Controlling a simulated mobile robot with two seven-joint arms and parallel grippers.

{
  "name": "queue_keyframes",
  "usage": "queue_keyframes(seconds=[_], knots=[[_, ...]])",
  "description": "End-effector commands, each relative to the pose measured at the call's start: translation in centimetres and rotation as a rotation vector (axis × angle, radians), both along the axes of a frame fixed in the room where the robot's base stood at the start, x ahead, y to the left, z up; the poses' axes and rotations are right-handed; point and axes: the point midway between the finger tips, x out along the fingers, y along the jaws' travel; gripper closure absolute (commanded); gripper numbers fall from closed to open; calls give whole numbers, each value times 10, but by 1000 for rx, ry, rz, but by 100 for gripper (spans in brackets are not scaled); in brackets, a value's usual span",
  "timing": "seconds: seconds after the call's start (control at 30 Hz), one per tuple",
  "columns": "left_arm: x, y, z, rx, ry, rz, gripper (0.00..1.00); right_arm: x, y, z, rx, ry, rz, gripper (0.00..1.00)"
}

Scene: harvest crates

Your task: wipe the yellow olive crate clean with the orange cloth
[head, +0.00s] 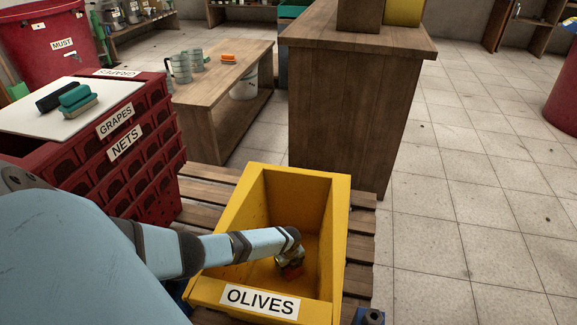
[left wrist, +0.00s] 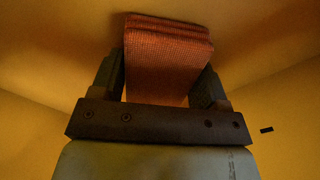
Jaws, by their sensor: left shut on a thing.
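The yellow olive crate (head: 332,215) stands open on a wooden pallet, with a white OLIVES label on its near side. My left arm reaches over its left wall, and my left gripper (head: 291,264) is down inside it. In the left wrist view the gripper (left wrist: 160,90) is shut on the folded orange cloth (left wrist: 168,55), which sticks out past both fingers towards the yellow surface. I cannot tell whether the cloth touches it. In the head view the cloth is mostly hidden by the gripper. A small dark mark shows on the yellow surface in the left wrist view. My right gripper is not in view.
A wooden cabinet (head: 350,120) stands behind the olive crate. The tiled floor (head: 470,190) at right is clear.

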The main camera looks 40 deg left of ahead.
Motion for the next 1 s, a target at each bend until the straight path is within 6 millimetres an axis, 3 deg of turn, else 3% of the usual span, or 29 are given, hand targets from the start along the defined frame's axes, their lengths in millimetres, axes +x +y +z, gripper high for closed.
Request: queue_keyframes(seconds=[0.2, 0.73, 1.0], knots=[[16, 10, -2, 0, -1, 1, 54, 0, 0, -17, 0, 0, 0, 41], [46, 29, -2, 0, 0, 2, 54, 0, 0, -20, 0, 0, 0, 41], [47, 31, -3, 0, 1, 0, 54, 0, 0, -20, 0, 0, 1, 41]])
